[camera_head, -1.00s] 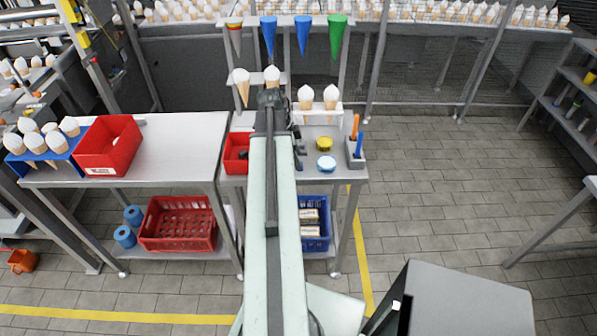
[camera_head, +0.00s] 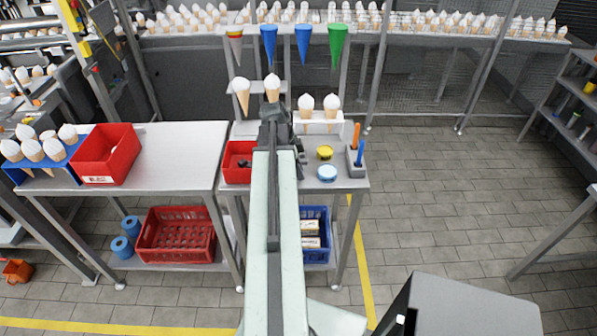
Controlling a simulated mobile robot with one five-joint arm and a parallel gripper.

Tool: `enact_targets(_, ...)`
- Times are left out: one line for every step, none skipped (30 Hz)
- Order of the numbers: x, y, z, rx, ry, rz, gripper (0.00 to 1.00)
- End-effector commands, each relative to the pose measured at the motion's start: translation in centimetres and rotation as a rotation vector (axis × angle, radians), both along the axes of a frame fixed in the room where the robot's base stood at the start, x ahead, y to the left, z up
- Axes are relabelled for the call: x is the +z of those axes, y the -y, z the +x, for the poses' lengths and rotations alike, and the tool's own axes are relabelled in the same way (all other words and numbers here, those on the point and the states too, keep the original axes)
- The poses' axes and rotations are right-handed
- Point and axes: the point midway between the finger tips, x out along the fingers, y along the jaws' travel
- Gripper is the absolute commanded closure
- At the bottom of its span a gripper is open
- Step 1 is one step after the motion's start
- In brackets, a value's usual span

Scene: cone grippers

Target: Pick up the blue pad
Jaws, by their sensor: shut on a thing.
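The blue pad (camera_head: 327,173) is a light-blue round disc lying on the right-hand grey work table, near its front edge. My gripper (camera_head: 273,112) is at the far end of my arm, over the same table, to the left of the pad and farther back. It is apart from the pad. I see it from behind, so its fingertips are mostly hidden. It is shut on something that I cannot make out. A yellow disc (camera_head: 324,152) lies just behind the blue pad.
A tool holder (camera_head: 355,165) with orange and blue handles stands right of the pad. A red bin (camera_head: 238,161) is left of my arm. White-topped cones (camera_head: 306,104) stand in a rack at the back. Colored cones hang above.

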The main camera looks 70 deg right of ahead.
Motion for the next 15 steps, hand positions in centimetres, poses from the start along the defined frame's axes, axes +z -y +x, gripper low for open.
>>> enact_targets(1.1,0.0,0.0,0.0,0.0,0.0,1.0)
enact_targets(1.6,0.0,0.0,0.0,0.0,0.0,1.0)
enact_targets(2.3,0.0,0.0,0.0,0.0,0.0,1.0)
enact_targets(2.9,0.0,0.0,0.0,0.0,0.0,1.0)
enact_targets(3.5,0.0,0.0,0.0,0.0,0.0,1.0)
enact_targets(4.4,0.0,0.0,0.001,0.0,0.0,1.0)
enact_targets(5.1,0.0,0.0,0.001,0.0,0.0,1.0)
enact_targets(5.8,0.0,0.0,0.001,0.0,0.0,1.0)
enact_targets(6.7,0.0,0.0,0.001,0.0,0.0,1.0)
enact_targets(7.4,0.0,0.0,0.001,0.0,0.0,1.0)
enact_targets(8.0,0.0,0.1,0.001,0.0,0.0,1.0)
enact_targets(8.6,0.0,0.1,0.001,0.0,0.0,1.0)
enact_targets(9.0,0.0,0.1,0.001,0.0,0.0,1.0)
enact_targets(9.4,0.0,0.1,0.001,0.0,0.0,1.0)
enact_targets(9.6,0.0,0.1,0.001,0.0,0.0,1.0)
